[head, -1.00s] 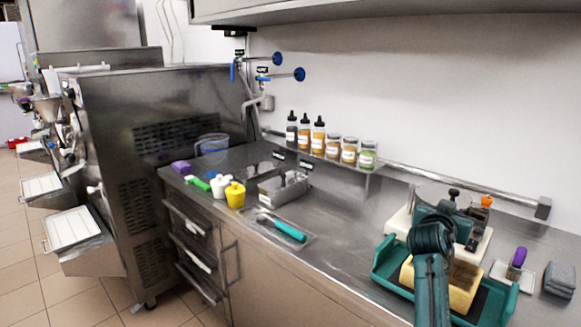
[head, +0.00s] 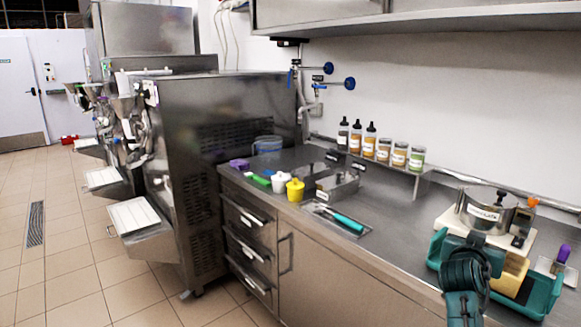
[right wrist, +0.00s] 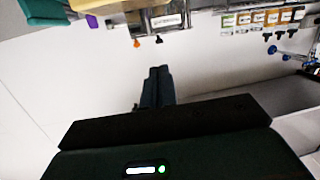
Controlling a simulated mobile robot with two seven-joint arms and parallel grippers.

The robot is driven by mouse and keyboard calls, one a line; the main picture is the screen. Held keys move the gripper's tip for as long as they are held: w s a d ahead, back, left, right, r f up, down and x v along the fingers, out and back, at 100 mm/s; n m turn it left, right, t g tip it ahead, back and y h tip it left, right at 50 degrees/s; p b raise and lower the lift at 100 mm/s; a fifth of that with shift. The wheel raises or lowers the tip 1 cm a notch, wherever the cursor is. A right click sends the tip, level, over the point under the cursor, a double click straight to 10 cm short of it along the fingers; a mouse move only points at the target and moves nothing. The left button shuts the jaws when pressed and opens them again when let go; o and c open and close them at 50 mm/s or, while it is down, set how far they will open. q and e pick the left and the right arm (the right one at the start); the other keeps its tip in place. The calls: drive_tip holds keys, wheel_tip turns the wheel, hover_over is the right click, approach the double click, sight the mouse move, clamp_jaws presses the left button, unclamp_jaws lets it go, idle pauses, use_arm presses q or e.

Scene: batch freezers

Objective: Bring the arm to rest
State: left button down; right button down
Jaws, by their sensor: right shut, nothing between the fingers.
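My right arm (head: 463,285) rises at the bottom right of the head view, in front of the counter and the teal tray. The right wrist view shows my right gripper (right wrist: 158,75) with its dark fingers together and nothing between them. It points at the white wall, and the counter items appear upside down along the top of that view. In the head view the fingers cannot be made out. My left gripper is in neither current view.
A teal tray (head: 545,304) with a yellow block (head: 512,272) sits beside my right arm. Behind it, a labelled steel pot (head: 484,214) stands on a white board. Bottles and jars line a shelf (head: 424,171).

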drive_tip(key=s+a+f+n+t+y, duration=0.1)
drive_tip(key=s+a+f+n+y, duration=0.3)
drive_tip(key=s+a+f, duration=0.5)
drive_tip(key=s+a+f+n+y, duration=0.3)
drive_tip(key=a+f+n+y, duration=0.25)
drive_tip(key=f, duration=0.65)
drive_tip(key=s+a+f+g+y, duration=0.1)
drive_tip(key=s+a+f+y, duration=0.1)
drive_tip(key=s+a, duration=0.4)
drive_tip(key=s+a+f+n+g+y, duration=0.1)
drive_tip(key=s+a+f+y, duration=0.2)
drive_tip(key=s, duration=0.8)
drive_tip(key=a+f, duration=0.2)
drive_tip(key=a, duration=0.2)
drive_tip(key=shift+s+a, duration=0.15)
drive_tip(key=shift+s, duration=0.1)
drive_tip(key=shift+f+n, duration=0.1)
drive_tip(key=shift+n, duration=0.15)
